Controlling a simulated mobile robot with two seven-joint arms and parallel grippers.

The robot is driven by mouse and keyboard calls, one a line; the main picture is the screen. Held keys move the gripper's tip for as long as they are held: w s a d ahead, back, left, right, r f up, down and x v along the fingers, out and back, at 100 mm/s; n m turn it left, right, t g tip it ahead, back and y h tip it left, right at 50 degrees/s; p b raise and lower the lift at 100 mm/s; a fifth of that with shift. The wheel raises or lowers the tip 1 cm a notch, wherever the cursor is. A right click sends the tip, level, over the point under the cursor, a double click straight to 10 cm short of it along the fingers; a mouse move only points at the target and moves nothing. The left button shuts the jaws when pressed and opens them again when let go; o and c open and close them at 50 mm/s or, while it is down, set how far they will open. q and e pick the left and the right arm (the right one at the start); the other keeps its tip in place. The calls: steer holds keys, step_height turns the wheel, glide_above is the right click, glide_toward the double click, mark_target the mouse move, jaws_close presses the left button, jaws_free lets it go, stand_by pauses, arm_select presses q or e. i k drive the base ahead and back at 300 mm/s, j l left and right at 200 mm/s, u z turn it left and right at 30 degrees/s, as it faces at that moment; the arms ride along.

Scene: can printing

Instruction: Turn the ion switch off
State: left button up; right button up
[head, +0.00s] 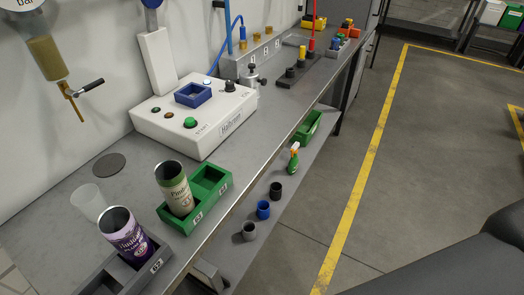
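A white machine box (200,113) stands on the metal workbench. A black knob (230,86) sits on its top near the right end, with small lettering beside it that may read "ION". I cannot tell the knob's setting. The box also carries a blue square frame (193,95), a green button (190,122) next to the word "START", and two smaller round parts at its left. Neither of my grippers is in view.
A green holder (215,178) with one can (175,186) and a grey holder (120,275) with a purple can (126,236) stand in front. Behind the box are a metal fitting (253,78) and a grey block (250,62). Floor right of the bench is clear.

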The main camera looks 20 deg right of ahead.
mark_target(230, 87)
steer(key=l+u, duration=0.3)
steer(key=l, duration=1.9)
steer(key=i, duration=0.05)
